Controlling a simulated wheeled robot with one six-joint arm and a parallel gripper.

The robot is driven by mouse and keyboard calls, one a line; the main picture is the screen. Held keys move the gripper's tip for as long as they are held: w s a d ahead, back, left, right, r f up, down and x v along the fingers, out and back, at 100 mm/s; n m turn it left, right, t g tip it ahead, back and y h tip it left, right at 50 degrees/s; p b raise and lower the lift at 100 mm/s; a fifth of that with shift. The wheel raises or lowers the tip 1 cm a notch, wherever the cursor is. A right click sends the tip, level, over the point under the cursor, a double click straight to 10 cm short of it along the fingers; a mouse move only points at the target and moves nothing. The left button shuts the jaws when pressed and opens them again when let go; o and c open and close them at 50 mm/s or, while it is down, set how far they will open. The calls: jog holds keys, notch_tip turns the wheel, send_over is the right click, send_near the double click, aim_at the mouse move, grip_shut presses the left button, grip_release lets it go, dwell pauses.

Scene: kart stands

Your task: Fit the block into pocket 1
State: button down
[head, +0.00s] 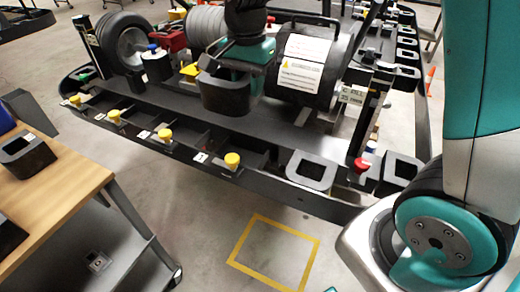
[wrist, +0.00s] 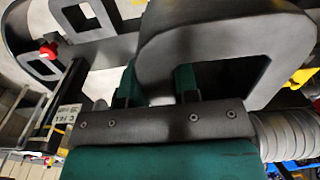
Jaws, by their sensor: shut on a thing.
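My gripper (head: 243,66) is shut on a dark grey block (head: 225,97) with a rounded, open-centred shape. It holds the block in the air above the kart stand's front rail. In the wrist view the block (wrist: 225,30) fills the upper right, and my gripper (wrist: 155,88) has its fingers on either side of one block wall. The front rail (head: 140,142) has several recessed pockets (head: 190,137) with yellow knobs (head: 232,160) and small white labels (head: 200,157). The label numbers are too small to read surely, so I cannot tell which is pocket 1.
Similar blocks sit at the rail's right end (head: 312,170), near a red knob (head: 361,165). A wooden table (head: 60,195) at left carries more blocks (head: 25,154). A yellow floor square (head: 275,252) lies clear in front.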

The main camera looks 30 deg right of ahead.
jog(key=f, duration=1.6)
jog(key=shift+s+d, duration=0.15)
jog(key=shift+d, duration=0.1)
jog(key=shift+f, duration=2)
jog(key=shift+f, duration=0.2)
jog(key=c, duration=0.9)
grip_release()
jog(key=shift+o, duration=0.2)
jog(key=shift+r, duration=0.1)
